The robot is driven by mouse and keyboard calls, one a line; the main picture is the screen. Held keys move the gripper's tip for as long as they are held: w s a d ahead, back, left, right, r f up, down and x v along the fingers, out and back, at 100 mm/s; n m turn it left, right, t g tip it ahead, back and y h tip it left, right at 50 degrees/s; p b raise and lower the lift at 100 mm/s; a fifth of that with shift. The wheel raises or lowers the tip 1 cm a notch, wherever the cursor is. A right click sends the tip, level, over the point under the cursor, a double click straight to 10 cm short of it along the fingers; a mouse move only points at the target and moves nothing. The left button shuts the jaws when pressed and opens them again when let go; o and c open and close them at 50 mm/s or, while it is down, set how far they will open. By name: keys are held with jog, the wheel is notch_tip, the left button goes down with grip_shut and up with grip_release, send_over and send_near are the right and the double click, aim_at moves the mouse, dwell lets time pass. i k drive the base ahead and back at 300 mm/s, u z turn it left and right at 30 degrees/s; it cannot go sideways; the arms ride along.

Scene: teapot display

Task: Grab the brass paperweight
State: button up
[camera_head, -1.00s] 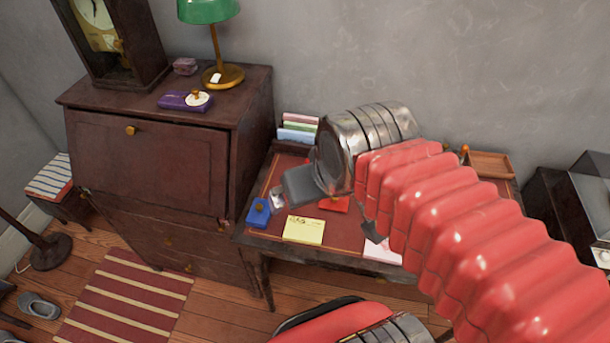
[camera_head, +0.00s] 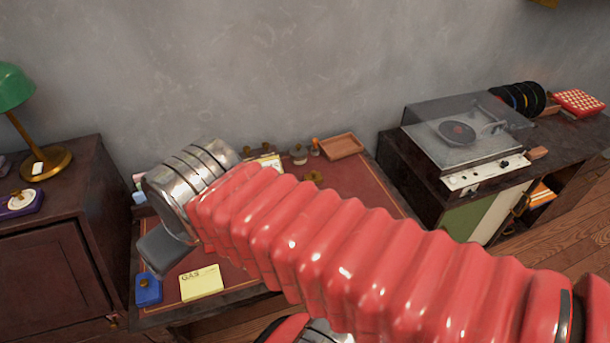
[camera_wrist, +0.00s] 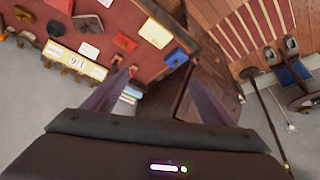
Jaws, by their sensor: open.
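A small brass object (camera_head: 313,178), possibly the brass paperweight, lies on the red desk top (camera_head: 365,195) in the head view, right of my arm. It is too small to identify for sure. A small dark brown item (camera_wrist: 55,29) lies on the desk in the wrist view; I cannot tell whether it is the same thing. My gripper (camera_wrist: 161,70) is open and empty in the wrist view, its fingers apart above the desk's edge. In the head view, its grey body hangs over the desk's left part; the fingertips cannot be made out. My red arm hides part of the desk.
A blue box (camera_head: 148,290) and yellow note (camera_head: 201,282) lie at the desk's front left. A wooden tray (camera_head: 342,146) and small bottles stand at the back. A record player (camera_head: 465,135) is right; a cabinet with a green lamp (camera_head: 12,88) is left.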

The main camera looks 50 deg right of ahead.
aim_at(316, 177)
jog(key=z, duration=1.4)
jog(key=k, duration=0.95)
jog(key=z, duration=0.25)
jog(key=i, duration=1)
jog(key=u, duration=0.05)
